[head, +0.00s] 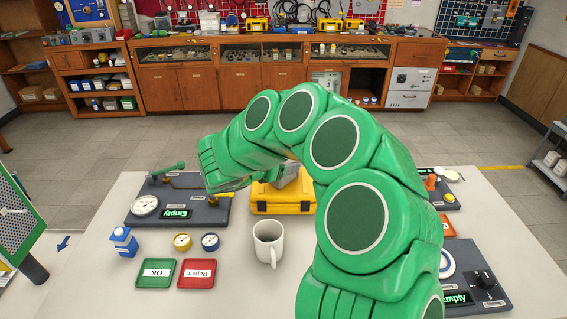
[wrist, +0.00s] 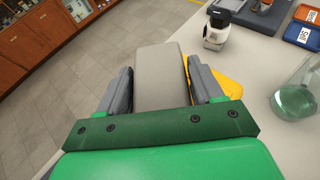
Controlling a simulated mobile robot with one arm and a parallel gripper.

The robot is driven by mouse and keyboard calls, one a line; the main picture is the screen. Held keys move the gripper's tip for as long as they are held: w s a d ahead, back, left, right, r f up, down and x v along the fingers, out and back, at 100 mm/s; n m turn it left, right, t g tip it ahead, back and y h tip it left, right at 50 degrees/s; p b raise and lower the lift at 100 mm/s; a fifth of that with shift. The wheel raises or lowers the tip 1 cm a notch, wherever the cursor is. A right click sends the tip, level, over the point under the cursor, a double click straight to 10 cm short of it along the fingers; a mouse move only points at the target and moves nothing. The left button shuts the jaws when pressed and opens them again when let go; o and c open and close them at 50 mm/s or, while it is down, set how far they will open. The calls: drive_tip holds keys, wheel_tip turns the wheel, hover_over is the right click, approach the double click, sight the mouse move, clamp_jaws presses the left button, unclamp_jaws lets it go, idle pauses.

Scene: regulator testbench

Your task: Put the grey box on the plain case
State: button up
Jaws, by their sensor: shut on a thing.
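The grey box (wrist: 160,85) is between the two grey fingers of my gripper (wrist: 157,72) in the wrist view. The gripper is shut on it. A yellow case (wrist: 217,79) shows below and to the right of the box, partly hidden by the right finger. In the head view the yellow case (head: 283,205) lies on the white table, behind the mug, and my green arm covers part of the scene above it. Something grey shows just above the case there; box and fingers are hard to tell apart. I cannot tell whether the box touches the case.
The wrist view shows a glass flask (wrist: 297,95) near the right edge.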

drive_tip(key=o, duration=1.1)
drive_tip(key=shift+o, duration=0.2)
drive_tip(key=shift+r, duration=0.1)
drive_tip(key=v, duration=1.2)
